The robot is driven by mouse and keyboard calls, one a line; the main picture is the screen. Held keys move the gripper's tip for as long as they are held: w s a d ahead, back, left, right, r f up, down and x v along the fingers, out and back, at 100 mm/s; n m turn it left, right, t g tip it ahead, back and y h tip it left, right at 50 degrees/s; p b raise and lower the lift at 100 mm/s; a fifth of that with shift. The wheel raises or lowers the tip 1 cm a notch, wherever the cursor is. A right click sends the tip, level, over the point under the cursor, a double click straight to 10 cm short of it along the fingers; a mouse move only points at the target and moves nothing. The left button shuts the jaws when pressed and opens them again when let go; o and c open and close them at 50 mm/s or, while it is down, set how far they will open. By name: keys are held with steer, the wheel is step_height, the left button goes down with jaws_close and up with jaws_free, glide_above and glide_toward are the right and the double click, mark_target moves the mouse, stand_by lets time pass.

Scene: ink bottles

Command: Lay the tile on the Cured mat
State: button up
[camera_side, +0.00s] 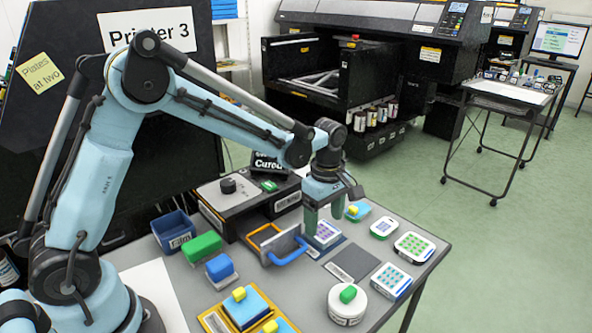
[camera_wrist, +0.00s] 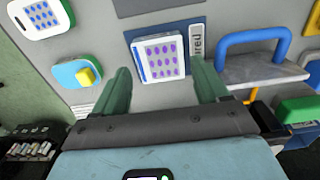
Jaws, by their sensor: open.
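A white tile with purple dots (camera_side: 326,234) lies flat on a dark blue mat (camera_side: 330,247) with a white label strip. The tile also shows in the wrist view (camera_wrist: 161,58), with the mat's label (camera_wrist: 195,42) beside it; its print looks like "Cured" but is hard to read at this angle. My gripper (camera_side: 324,219) is open above the tile. In the wrist view, the fingertips (camera_wrist: 160,66) stand on either side of the tile's near part, with a gap at each side. A plain dark grey mat (camera_side: 356,261) with its own label lies just in front.
A blue-handled squeegee (camera_side: 287,252) stands close left of the tile. A blue pad with a yellow knob (camera_side: 357,211) is just behind. Other dotted tiles (camera_side: 414,246) (camera_side: 390,280) lie to the right. A white round tub (camera_side: 347,304) stands in front.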

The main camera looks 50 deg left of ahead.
mark_target(323, 231)
step_height(323, 231, up, 9)
steer(key=s+a+m+t, duration=0.1)
steer(key=s+m+t, duration=0.2)
steer(key=s+m, duration=0.4)
steer(key=s+a+r+m+t, duration=0.1)
steer(key=s+m+t, duration=0.3)
steer(key=s+m, duration=0.4)
steer(key=shift+s+a+r+m, duration=0.25)
steer(key=shift+a+m, duration=0.25)
steer(key=shift+m, duration=1)
stand_by(0.9)
